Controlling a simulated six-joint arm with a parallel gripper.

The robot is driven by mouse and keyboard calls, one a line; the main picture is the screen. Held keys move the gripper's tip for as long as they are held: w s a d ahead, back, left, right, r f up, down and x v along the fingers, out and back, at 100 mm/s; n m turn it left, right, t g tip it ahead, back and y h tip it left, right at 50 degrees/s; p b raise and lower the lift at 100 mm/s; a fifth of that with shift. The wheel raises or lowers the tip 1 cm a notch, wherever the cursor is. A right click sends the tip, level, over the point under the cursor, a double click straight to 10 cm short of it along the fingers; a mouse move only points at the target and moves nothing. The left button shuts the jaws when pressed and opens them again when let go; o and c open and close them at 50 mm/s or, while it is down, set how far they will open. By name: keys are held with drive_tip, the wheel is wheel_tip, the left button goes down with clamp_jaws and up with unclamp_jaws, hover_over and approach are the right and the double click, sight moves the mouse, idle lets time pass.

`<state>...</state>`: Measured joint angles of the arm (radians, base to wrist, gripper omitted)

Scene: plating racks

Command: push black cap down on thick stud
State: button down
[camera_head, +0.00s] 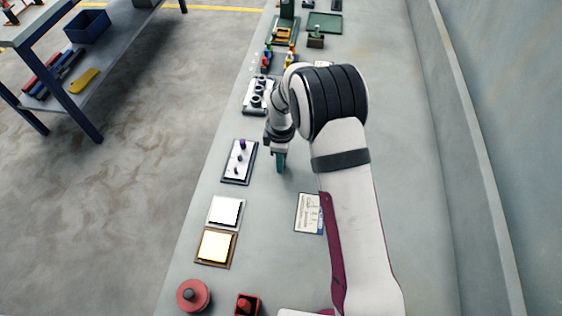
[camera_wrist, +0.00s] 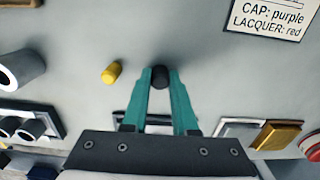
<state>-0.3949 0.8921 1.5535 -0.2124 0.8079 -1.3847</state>
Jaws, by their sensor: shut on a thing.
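The black cap (camera_wrist: 160,77) is between the teal fingertips of my gripper (camera_wrist: 160,74) in the wrist view, and the fingers are shut on it. In the head view my gripper (camera_head: 280,168) points down over bare bench, to the right of and apart from the small dark-framed rack (camera_head: 229,174). The rack has a white face with a purple-topped stud (camera_head: 242,144) and other small dark studs. Which stud is the thick one cannot be told at this size. In the wrist view my gripper partly hides a dark-framed plate (camera_wrist: 150,119).
A yellow cap (camera_wrist: 112,72) stands left of my fingers in the wrist view. A card reading "CAP: purple, LACQUER: red" (camera_wrist: 275,15) lies on the bench. A second rack (camera_head: 247,104) stands farther off. White (camera_head: 225,211) and yellowish (camera_head: 215,246) pads lie nearer.

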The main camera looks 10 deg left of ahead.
wheel_tip(320, 180, up, 4)
drive_tip(key=shift+r, duration=0.15)
drive_tip(key=s+d+r, duration=0.2)
drive_tip(key=d+r, duration=0.4)
drive_tip(key=d, duration=0.5)
drive_tip(key=n, duration=0.6)
hover_over(239, 155)
drive_tip(key=shift+a+r, duration=0.1)
drive_tip(key=shift+r, duration=0.15)
drive_tip(key=shift+f, duration=0.1)
drive_tip(key=shift+f, duration=2.8)
drive_tip(key=shift+f, duration=1.6)
